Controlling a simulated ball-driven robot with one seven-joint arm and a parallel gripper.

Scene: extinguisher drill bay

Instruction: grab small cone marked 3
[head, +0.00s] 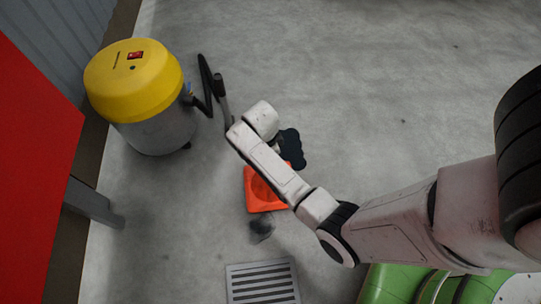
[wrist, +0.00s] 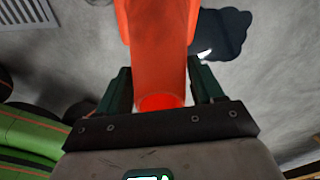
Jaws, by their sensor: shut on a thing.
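An orange cone (head: 257,201) shows in the head view below my forearm, which hides part of it. Its squarish base edge is visible. In the wrist view the orange cone (wrist: 160,50) runs from the top edge down between the dark green fingers of my gripper (wrist: 158,88). My gripper is shut on the cone, with a finger on each side. I see no number on the visible part of the cone. In the head view the fingers are mostly hidden behind my arm. I cannot tell whether the cone touches the floor.
A yellow-topped grey vacuum (head: 135,90) with a black hose (head: 212,92) stands at the upper left. A red panel (head: 35,160) is at the left edge. A dark patch (head: 291,150) and a floor grate (head: 262,282) lie near the cone. Open floor lies at the upper right.

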